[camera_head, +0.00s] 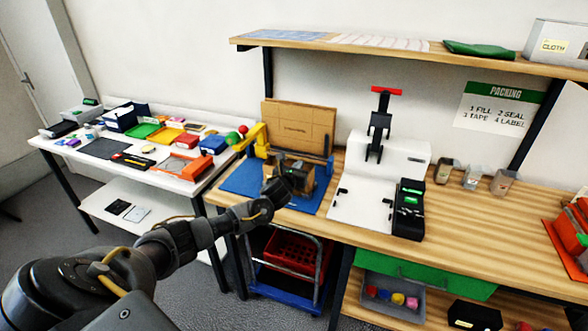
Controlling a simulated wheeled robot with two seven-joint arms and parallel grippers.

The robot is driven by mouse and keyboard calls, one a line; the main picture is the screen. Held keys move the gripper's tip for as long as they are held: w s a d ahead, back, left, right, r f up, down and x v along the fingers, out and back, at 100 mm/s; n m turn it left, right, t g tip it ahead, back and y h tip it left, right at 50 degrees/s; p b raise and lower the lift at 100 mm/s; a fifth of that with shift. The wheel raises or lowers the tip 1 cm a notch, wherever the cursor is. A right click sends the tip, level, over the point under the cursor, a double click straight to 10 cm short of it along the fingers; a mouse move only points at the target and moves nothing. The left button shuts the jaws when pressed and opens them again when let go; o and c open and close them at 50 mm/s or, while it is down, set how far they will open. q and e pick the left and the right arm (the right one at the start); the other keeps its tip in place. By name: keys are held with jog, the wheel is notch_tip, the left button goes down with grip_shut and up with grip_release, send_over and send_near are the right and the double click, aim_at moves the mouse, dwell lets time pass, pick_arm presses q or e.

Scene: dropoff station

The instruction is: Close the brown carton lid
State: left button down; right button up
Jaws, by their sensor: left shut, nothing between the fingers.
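A small brown carton (308,173) stands on a blue mat (240,178) on the wooden bench, left of the white press. My left gripper (291,180) is shut and empty, reaching in from the lower left, and it overlaps the carton's front in the camera_head view. I cannot tell whether it touches the carton. The gripper hides much of the carton, so the lid's position is unclear. A flat brown cardboard panel (298,128) stands upright behind the mat. My right gripper is out of view.
A yellow arm-like fixture (255,138) stands at the mat's back left. The white press (385,195) with a black-and-green device (409,208) stands to the right. A wooden shelf (400,50) hangs above. The bench right of the press has clear room.

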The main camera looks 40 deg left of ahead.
pick_arm(q)
jog(key=shift+w+a+r, duration=0.15)
jog(key=shift+r, duration=0.25)
jog(key=shift+r, duration=0.1)
dwell(0.3)
